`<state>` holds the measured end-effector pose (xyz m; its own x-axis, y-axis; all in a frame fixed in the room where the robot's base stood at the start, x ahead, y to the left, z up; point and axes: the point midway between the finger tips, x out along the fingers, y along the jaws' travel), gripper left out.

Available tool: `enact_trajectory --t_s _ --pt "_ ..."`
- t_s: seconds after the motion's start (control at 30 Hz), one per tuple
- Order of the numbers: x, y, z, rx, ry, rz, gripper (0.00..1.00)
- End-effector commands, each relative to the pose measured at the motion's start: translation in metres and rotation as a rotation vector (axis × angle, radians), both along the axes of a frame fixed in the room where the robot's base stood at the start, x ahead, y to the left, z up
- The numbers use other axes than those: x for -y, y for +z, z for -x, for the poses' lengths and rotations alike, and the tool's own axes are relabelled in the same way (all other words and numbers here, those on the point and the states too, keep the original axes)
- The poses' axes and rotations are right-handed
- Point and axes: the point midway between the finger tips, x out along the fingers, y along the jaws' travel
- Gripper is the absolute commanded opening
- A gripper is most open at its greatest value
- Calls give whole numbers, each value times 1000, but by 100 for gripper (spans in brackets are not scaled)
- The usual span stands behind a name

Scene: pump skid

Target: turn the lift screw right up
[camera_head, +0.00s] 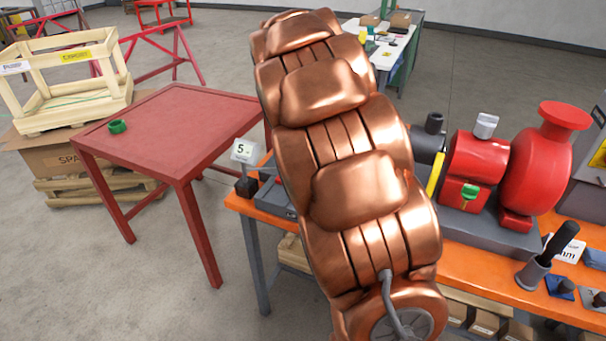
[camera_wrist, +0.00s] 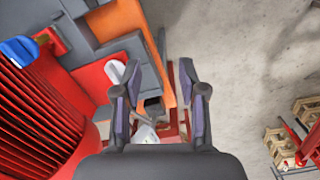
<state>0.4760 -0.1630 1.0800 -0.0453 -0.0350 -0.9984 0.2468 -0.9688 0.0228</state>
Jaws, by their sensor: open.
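I cannot tell for sure which part is the lift screw. In the wrist view a blue knob-like part (camera_wrist: 18,50) with a red piece beside it sits at the upper left, above a red finned motor body (camera_wrist: 40,110). My gripper (camera_wrist: 162,92) is open and empty in the wrist view, over the end of the bench, apart from the blue part. In the head view my copper arm hides the gripper and part of the skid.
The orange bench (camera_head: 500,258) carries the skid, a red flanged pump (camera_head: 540,150) and a dark-handled tool in a holder (camera_head: 533,272). A "5" card (camera_head: 243,150) stands at its left end.

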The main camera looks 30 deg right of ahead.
Motion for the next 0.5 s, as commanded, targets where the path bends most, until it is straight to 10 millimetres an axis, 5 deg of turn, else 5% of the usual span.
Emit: enact_trajectory --t_s 0.2,0.5 --pt "46 -13 -52 13 132 -14 42" --pt "79 -31 -92 37 272 -36 42"
